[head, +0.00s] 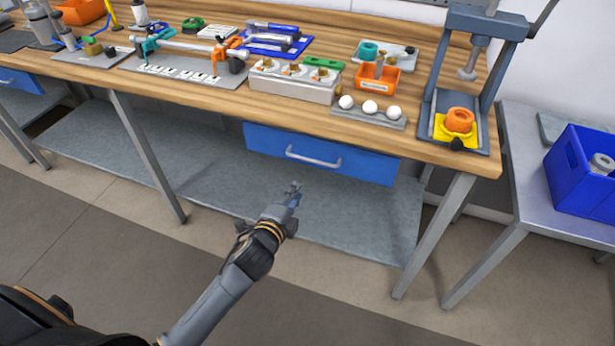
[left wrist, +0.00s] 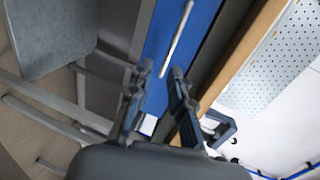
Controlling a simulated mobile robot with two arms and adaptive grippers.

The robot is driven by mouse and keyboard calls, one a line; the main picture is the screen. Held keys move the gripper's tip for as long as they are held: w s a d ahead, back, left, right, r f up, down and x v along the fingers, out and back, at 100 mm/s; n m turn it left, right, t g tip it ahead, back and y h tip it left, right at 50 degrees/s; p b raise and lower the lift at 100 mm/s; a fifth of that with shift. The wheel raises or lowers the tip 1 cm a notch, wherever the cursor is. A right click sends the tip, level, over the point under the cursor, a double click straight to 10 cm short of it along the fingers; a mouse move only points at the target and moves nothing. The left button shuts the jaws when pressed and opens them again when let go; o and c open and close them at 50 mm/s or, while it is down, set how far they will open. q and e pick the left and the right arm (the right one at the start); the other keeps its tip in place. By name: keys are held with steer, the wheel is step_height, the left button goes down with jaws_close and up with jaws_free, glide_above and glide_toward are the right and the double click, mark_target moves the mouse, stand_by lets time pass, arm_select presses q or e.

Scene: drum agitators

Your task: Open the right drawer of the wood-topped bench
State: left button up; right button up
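The right drawer (head: 260,138) is a blue front under the wood-topped bench (head: 215,100), with a pale bar handle (head: 313,158). It looks closed. My left gripper (head: 294,190) is in front of and below the handle in the head view, apart from it. In the left wrist view the two dark fingers (left wrist: 157,82) are spread with nothing between them. The handle (left wrist: 176,40) lies ahead of the fingertips there, running lengthwise along the blue drawer front (left wrist: 160,55). My right gripper is in neither view.
A grey lower shelf (head: 350,215) runs beneath the drawer, between metal legs (head: 440,230). Another blue drawer (head: 20,80) is at the far left. A press (head: 480,25) and several parts stand on the bench. A side table (head: 522,165) holds a blue bin (head: 575,190).

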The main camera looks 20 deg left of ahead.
arm_select(q)
steer(key=r, duration=0.2)
glide_toward(313, 161)
steer(key=w, duration=0.1)
steer(key=shift+f+b+x, duration=0.15)
steer(key=shift+b+x, duration=0.1)
steer(key=shift+x, duration=2.15)
steer(key=shift+f+b+x, duration=0.1)
steer(key=shift+b+x, duration=0.15)
steer(key=shift+x, duration=2.1)
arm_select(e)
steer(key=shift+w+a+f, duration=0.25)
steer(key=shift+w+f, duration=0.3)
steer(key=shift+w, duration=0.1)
arm_select(q)
steer(key=shift+c, duration=0.2)
jaws_close()
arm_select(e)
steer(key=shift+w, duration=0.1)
